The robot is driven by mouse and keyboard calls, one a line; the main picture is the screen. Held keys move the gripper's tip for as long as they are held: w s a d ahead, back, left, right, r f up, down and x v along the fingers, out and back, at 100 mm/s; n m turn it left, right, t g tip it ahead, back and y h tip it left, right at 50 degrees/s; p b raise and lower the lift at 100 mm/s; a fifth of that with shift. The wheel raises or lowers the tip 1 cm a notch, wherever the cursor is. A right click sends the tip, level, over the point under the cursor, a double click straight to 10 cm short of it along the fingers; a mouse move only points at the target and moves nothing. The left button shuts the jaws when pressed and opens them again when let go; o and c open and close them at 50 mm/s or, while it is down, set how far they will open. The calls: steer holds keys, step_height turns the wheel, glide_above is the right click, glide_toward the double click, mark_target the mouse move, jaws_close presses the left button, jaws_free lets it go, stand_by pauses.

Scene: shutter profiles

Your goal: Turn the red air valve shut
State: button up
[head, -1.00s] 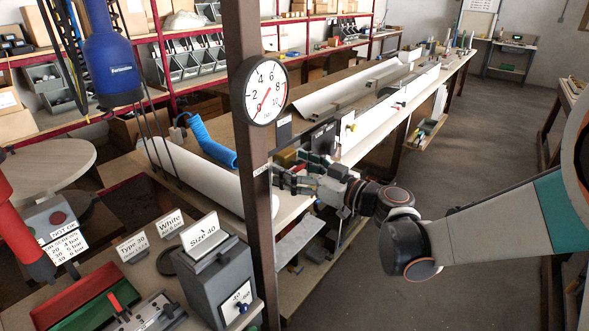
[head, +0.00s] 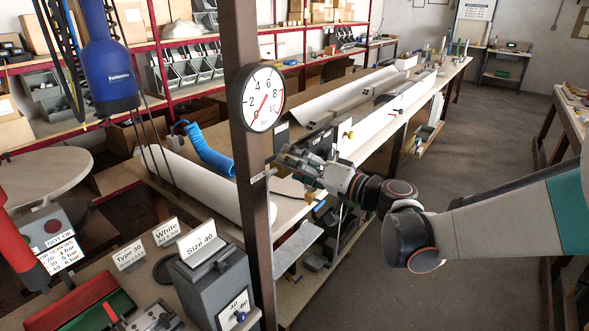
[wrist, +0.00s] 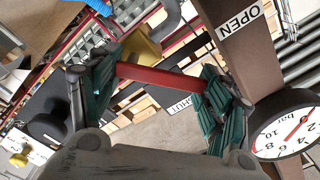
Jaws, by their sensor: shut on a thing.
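The red valve lever (wrist: 160,79) runs between my fingers in the wrist view, in front of a brass-coloured valve body (wrist: 143,44). My gripper (wrist: 158,84) is shut on this lever, with a green-padded finger at each end of it. An OPEN label (wrist: 240,30) is on the brown post, and a SHUT label (wrist: 185,104) shows below the lever. In the head view my gripper (head: 283,161) is just right of the post (head: 252,175); the lever is hidden there. The round pressure gauge (head: 263,98) hangs on the post above it.
A long workbench (head: 290,205) with white profiles runs behind my gripper. A grey box with a Size 40 sign (head: 197,238) stands left of the post. A blue hose (head: 209,150) lies behind it. The floor (head: 480,150) to the right is clear.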

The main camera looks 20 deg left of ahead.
steer(key=m, duration=0.3)
steer(key=w+m, duration=0.1)
steer(key=shift+w+d+r+m, duration=0.1)
steer(key=shift+d+r+m, duration=0.05)
steer(key=shift+d+m, duration=0.15)
steer(key=shift+w+d+m+b, duration=0.1)
steer(key=shift+w+m+b, duration=0.1)
steer(key=shift+m, duration=0.55)
steer(key=shift+w+m+b, duration=0.1)
steer(key=shift+w+m, duration=0.1)
steer(key=shift+m, duration=0.85)
steer(key=o, duration=1.5)
steer(key=v, duration=1.2)
